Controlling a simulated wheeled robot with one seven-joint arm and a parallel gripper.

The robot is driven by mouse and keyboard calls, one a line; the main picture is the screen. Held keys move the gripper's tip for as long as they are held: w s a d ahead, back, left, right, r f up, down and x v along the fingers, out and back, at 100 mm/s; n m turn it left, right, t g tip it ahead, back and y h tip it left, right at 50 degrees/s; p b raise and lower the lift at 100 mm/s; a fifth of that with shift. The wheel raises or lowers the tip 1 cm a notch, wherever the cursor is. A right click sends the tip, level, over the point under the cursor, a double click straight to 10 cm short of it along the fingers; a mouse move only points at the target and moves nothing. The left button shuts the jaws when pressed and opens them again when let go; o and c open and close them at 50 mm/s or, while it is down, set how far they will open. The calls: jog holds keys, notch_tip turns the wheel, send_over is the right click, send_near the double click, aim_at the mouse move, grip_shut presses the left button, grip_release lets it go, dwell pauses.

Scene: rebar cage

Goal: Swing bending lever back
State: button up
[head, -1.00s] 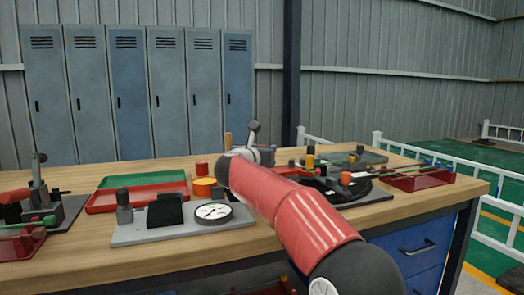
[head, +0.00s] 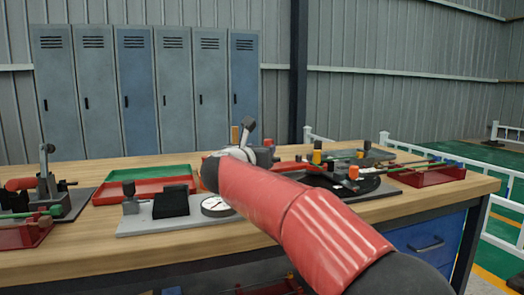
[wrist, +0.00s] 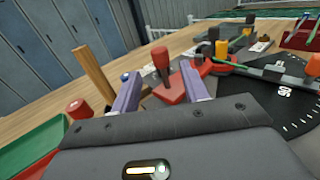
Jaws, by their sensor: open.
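The bending lever (head: 296,166) is a red arm reaching left from a black round bending plate (head: 368,188) with white angle marks. In the wrist view the plate (wrist: 285,100) is at the right. The lever's upright red handle (wrist: 161,58) stands between the two purple fingers of my gripper (wrist: 158,72). My gripper is open, with a finger on either side of the handle. I cannot tell whether either finger touches it. In the head view my gripper (head: 262,152) is partly hidden by my own arm, and the handle cannot be made out.
A wooden post (wrist: 93,72) and a red cylinder (wrist: 80,109) stand left of my gripper. Red and green trays (head: 147,187) are at left. A red bin (head: 428,176) with rods sits at the right end.

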aim_at(276, 171)
jog(key=shift+c, duration=0.4)
